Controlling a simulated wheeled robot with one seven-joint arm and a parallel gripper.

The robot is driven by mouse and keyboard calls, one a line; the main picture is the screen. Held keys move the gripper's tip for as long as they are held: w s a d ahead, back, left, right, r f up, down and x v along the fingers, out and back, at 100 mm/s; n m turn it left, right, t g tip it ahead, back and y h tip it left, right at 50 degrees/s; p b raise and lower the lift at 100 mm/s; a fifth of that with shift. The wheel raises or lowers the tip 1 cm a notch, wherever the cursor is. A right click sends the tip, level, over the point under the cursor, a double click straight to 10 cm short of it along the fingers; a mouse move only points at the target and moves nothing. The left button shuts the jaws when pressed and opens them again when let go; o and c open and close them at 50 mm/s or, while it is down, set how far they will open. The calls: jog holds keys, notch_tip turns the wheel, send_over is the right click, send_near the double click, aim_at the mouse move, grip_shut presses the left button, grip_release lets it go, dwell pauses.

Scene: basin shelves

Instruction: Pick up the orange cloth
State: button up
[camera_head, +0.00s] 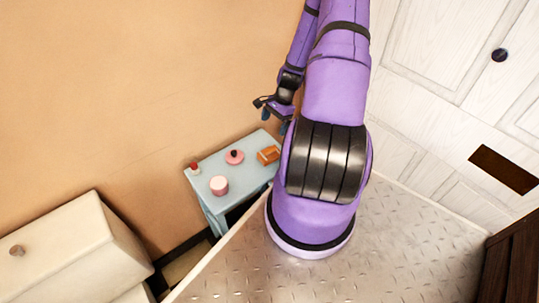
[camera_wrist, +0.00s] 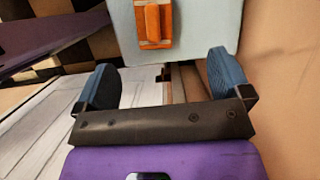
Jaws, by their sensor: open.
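The orange cloth (camera_head: 268,154) lies folded on a small light-blue table (camera_head: 204,172), near the table's right end in the head view. In the wrist view the orange cloth (camera_wrist: 153,24) shows at the top, on the pale blue tabletop (camera_wrist: 205,40). My gripper (camera_wrist: 160,78) is open, with its two blue-padded fingers wide apart and nothing between them. The cloth appears beyond the fingertips and apart from them. In the head view my gripper (camera_head: 274,108) is small and dark, close to the wall and above the table's far right side.
A pink cup (camera_head: 219,186), a pink dish with a dark item (camera_head: 234,157) and a small red-topped item (camera_head: 194,168) share the table. A cream cabinet (camera_head: 75,255) stands at the left. A white panelled door (camera_head: 440,50) is at the right.

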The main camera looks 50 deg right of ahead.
aim_at(270, 149)
jog(key=shift+m, duration=0.7)
jog(key=f, duration=0.1)
jog(key=s+f, duration=0.1)
jog(key=f, duration=0.2)
jog(key=shift+s, duration=0.25)
jog(key=shift+y, duration=0.3)
jog(key=x, duration=0.4)
jog(key=shift+f, duration=0.1)
jog(key=shift+w+x, duration=0.2)
jog(key=shift+x, duration=3.05)
jog(key=shift+a, duration=0.15)
jog(key=c, duration=1)
jog(key=shift+r, duration=0.3)
